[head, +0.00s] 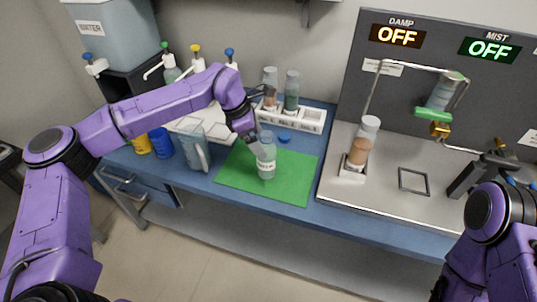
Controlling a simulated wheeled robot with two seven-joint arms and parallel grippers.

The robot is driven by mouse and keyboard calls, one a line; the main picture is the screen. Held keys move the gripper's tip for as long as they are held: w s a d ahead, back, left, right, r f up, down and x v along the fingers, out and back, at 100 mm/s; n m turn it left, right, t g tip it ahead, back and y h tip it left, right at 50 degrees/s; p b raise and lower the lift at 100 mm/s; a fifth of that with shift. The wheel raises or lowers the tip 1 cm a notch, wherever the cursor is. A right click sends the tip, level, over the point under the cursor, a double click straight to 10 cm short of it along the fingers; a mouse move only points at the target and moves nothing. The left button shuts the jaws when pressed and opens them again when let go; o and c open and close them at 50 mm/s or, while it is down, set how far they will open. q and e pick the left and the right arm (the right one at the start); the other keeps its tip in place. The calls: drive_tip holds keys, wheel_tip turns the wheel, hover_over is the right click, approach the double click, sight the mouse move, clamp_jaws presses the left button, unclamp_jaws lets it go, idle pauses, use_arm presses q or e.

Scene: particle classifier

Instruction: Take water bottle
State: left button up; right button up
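A clear bottle with a white label (266,158) stands upright on the green mat (235,180). The label's lettering is too small to read surely. My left gripper (256,140) is at the upper left of this bottle, close to its top. Whether its fingers touch the bottle, and how far apart they are, I cannot make out. My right gripper (481,170) is at the right edge, over the steel worktop, away from the bottle. Its fingers are too unclear to tell open from shut.
A blue cap (284,138) lies behind the bottle. A clear pitcher (193,153) stands left of the mat. A white rack (300,120) with two bottles is behind. A bottle with brown contents (362,147) stands on the steel worktop (390,210). A water tank (115,35) is back left.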

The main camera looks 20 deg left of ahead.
sight(267, 167)
use_arm(q)
drive_tip(key=shift+d+f, duration=0.1)
drive_tip(key=shift+f, duration=0.35)
drive_tip(key=p+x, duration=0.2)
drive_tip(key=x, duration=0.3)
drive_tip(key=c, duration=1.1)
drive_tip(key=shift+o, duration=0.2)
drive_tip(key=shift+r, duration=0.1)
